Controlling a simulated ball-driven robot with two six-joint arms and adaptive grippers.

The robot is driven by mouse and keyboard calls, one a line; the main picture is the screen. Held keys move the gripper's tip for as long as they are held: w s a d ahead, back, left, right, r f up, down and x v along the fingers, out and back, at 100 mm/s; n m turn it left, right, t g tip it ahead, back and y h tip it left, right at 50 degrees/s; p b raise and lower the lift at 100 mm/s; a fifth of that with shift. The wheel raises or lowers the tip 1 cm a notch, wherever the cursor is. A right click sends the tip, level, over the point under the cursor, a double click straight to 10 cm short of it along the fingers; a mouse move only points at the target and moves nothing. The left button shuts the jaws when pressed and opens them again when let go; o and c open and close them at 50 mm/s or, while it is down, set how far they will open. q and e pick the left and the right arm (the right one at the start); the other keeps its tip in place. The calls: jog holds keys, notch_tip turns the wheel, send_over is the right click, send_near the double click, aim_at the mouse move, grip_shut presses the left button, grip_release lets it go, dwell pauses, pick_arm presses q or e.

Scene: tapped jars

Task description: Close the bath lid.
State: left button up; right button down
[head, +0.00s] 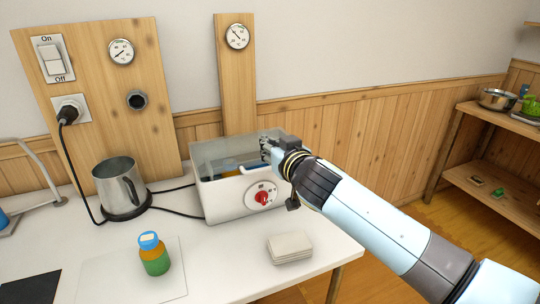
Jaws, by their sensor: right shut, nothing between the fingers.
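The bath is a white box (230,208) with a red knob (262,198) on its front. It stands on the white table near the wall. A clear, see-through panel (208,157), which looks like the lid, rises above the back of the box. Dark and blue contents show inside. I cannot tell the panel's exact angle. My right gripper (267,149) is shut and empty at the right side of the bath, over its top. It hides part of the panel and the right rim. I cannot tell whether it touches the panel. My left gripper is not in view.
A metal jug (117,182) stands on a black base left of the bath, with cables behind. A jar with a blue cap (154,256) stands on a pale mat (105,277). A white stack (289,248) lies in front of the bath. Gauge boards stand behind.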

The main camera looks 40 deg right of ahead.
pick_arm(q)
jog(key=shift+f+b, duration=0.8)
pick_arm(e)
jog(key=shift+w+f, duration=0.1)
jog(key=shift+f, duration=1.9)
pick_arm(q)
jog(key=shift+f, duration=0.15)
pick_arm(e)
jog(key=shift+f, duration=0.1)
